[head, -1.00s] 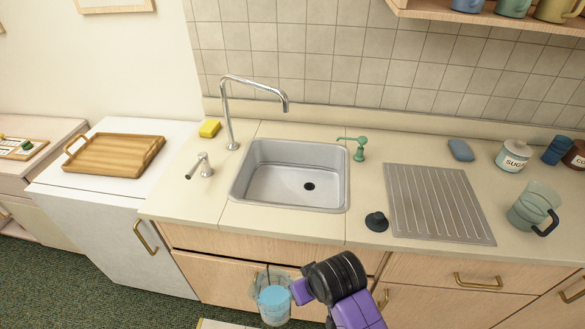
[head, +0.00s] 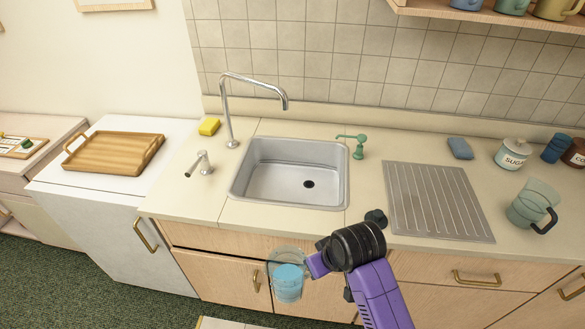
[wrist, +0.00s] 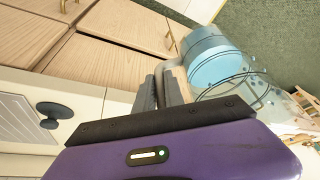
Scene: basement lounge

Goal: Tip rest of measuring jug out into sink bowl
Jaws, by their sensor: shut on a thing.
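The measuring jug (head: 288,281) is clear with pale blue liquid in its lower part. It hangs in front of the cabinet doors, below the counter edge. In the wrist view the jug (wrist: 216,62) lies beyond my fingers, which are closed on its handle. My gripper (head: 312,266) is at the jug's right side; its fingers also show in the wrist view (wrist: 163,88). The jug looks about upright in the head view. The sink bowl (head: 270,183) is empty, with a dark drain, set in the counter above and behind the jug.
A tall chrome tap (head: 230,110) arches over the sink. A green soap dispenser (head: 358,147) stands at its right rim. A black plug (head: 376,217) lies on the counter, left of the ribbed drainer (head: 440,200).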

